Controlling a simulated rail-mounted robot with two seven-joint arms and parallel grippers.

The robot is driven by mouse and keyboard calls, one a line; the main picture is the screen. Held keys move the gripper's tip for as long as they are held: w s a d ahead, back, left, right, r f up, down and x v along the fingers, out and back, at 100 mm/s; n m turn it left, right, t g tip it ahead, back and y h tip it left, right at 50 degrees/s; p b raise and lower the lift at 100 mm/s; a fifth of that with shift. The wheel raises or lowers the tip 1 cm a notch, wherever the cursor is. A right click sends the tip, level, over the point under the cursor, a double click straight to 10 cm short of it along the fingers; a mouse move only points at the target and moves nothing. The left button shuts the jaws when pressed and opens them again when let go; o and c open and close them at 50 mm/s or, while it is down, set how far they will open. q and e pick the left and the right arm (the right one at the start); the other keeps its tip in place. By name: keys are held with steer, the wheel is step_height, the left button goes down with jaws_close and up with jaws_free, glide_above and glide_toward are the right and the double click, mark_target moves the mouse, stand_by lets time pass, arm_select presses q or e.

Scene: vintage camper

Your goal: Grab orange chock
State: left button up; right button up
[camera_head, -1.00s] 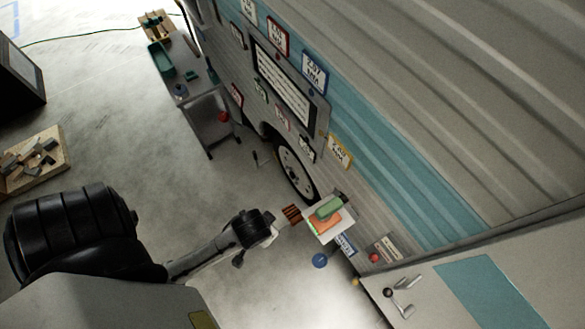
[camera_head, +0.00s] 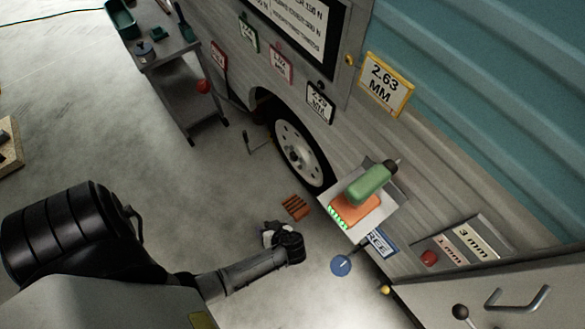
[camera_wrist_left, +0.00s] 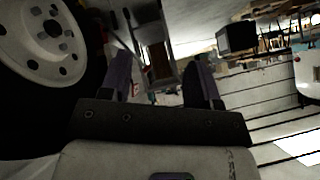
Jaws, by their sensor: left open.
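The orange chock (camera_head: 295,207) is a small ridged, brownish-orange block low beside the camper's wheel. My left gripper (camera_head: 268,231) is just below and left of it in the head view, apart from it as far as I can see. In the left wrist view my left gripper (camera_wrist_left: 162,72) is open, with two dark fingers apart and nothing between them. The chock is not clearly visible there. My right gripper is not in view.
The camper wheel (camera_head: 297,150) is close by and also fills the upper left of the wrist view (camera_wrist_left: 45,35). A shelf (camera_head: 388,208) on the camper's side holds an orange and green tool (camera_head: 368,186). A blue disc (camera_head: 341,265) is below. A cart (camera_head: 160,62) stands farther back.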

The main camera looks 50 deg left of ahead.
arm_select(q)
steer(key=w+d+f+n+t+y+b, duration=0.1)
steer(key=d+f+n+y+b, duration=0.1)
steer(key=f+b, duration=1.05)
steer(key=w+d+f+n+t+y+b, duration=0.1)
steer(key=d+f+n+y+b, duration=0.1)
steer(key=f+b, duration=1)
steer(key=a+f, duration=0.6)
steer(key=a, duration=0.2)
steer(key=shift+w+f+p, duration=0.25)
steer(key=shift+f+p, duration=0.05)
steer(key=shift+p, duration=0.05)
steer(key=x, duration=0.1)
steer(key=b+x, duration=0.1)
steer(key=x, duration=0.1)
steer(key=b+x, duration=0.1)
steer(key=shift+a+r, duration=0.2)
steer(key=shift+a, duration=0.6)
steer(key=shift+w+d, duration=0.1)
steer(key=shift+d, duration=0.1)
steer(key=c, duration=0.4)
jaws_close()
